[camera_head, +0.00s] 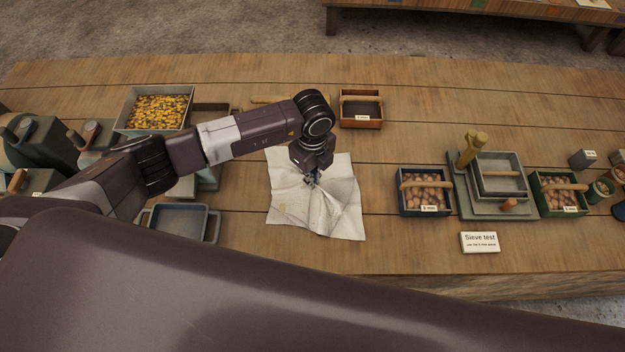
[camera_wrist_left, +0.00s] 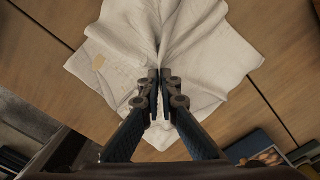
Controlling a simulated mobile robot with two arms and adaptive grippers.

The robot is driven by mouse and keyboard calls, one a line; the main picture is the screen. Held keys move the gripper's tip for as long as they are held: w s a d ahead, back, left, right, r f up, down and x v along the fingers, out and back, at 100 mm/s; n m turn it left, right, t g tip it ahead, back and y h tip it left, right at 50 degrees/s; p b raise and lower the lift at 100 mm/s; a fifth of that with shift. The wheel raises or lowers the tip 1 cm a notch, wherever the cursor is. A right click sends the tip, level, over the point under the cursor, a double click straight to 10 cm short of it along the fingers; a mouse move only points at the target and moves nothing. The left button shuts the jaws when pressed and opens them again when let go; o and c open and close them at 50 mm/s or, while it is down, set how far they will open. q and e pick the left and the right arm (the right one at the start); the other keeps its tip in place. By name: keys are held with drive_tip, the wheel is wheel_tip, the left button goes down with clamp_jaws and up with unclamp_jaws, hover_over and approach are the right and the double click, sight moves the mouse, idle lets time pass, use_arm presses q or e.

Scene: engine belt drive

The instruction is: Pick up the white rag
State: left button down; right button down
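The white rag (camera_head: 340,205) lies spread on the wooden table, left of the blue box. Its folds gather to a point under my left gripper (camera_head: 312,180). In the left wrist view the rag (camera_wrist_left: 205,45) shows creases running in to the fingertips of my left gripper (camera_wrist_left: 159,78). The fingers are close together with a pinch of cloth between them. The rag's outer edges still lie on the table. My right gripper is not in view.
A blue box of brown nuts (camera_head: 407,210) stands right of the rag, with a grey sieve tray (camera_head: 465,205) beyond it. A wooden box (camera_head: 361,119) stands behind. A blue-grey tray (camera_head: 180,222) lies to the left. The table (camera_head: 330,254) is clear in front.

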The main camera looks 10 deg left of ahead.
use_arm(q)
wheel_tip(320, 180, up, 9)
drive_tip(key=p, duration=0.5)
drive_tip(key=shift+f, duration=0.15)
drive_tip(key=shift+p, duration=0.3)
wheel_tip(320, 180, up, 9)
drive_tip(key=p, duration=0.5)
drive_tip(key=shift+f, duration=0.1)
